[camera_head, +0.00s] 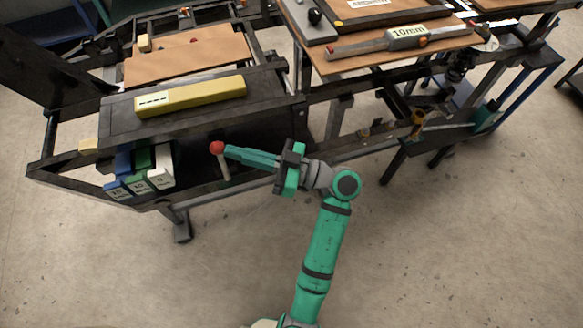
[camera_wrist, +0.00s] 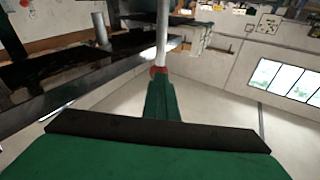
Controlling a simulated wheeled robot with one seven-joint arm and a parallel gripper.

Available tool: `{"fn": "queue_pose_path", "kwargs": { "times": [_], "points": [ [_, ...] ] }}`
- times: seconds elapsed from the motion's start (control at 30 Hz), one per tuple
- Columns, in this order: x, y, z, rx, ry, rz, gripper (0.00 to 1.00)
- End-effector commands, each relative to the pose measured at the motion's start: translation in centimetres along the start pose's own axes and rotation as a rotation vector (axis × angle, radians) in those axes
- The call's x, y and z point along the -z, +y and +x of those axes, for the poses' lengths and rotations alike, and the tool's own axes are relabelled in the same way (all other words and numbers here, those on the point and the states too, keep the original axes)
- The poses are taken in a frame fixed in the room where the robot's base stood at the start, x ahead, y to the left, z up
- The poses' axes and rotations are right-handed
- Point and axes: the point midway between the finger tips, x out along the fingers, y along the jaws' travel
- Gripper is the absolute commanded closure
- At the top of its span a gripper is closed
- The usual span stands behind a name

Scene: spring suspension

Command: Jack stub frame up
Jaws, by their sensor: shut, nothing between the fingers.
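A pale lever with a red ball knob (camera_head: 217,147) stands at the front of the dark frame in the head view. Its pale rod (camera_head: 224,170) runs down from the knob. My green gripper (camera_head: 229,151) is shut and empty, with its fingertips right at the knob's right side. In the wrist view, the red knob (camera_wrist: 158,71) sits just beyond the tips of my gripper (camera_wrist: 161,84), and the rod (camera_wrist: 162,38) runs upward in that picture. I cannot tell whether tips and knob touch. I cannot tell for certain which metalwork is the stub frame.
Blue, green and white labelled blocks (camera_head: 140,181) sit left of the lever. A yellow bar (camera_head: 190,95) lies on the dark beam above. A grey tool labelled 10mm (camera_head: 405,38) lies on the right-hand board. Open concrete floor (camera_head: 450,250) surrounds my arm.

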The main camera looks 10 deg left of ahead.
Motion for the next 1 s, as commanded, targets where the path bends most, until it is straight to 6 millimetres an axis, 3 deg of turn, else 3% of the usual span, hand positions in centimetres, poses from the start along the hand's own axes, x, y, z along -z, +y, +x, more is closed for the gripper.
{"fn": "queue_pose_path", "kwargs": {
  "times": [0.2, 0.67, 0.87, 1.0],
  "points": [
    [0.2, -0.4, 0.8, 0.011, 0.005, -0.002, 1.00],
    [0.3, -0.4, 0.6, 0.010, 0.007, -0.003, 1.00],
    [0.4, -0.4, -1.5, 0.010, 0.005, -0.001, 1.00],
    [0.6, -0.3, -4.1, 0.013, 0.003, 0.002, 1.00]
  ]
}}
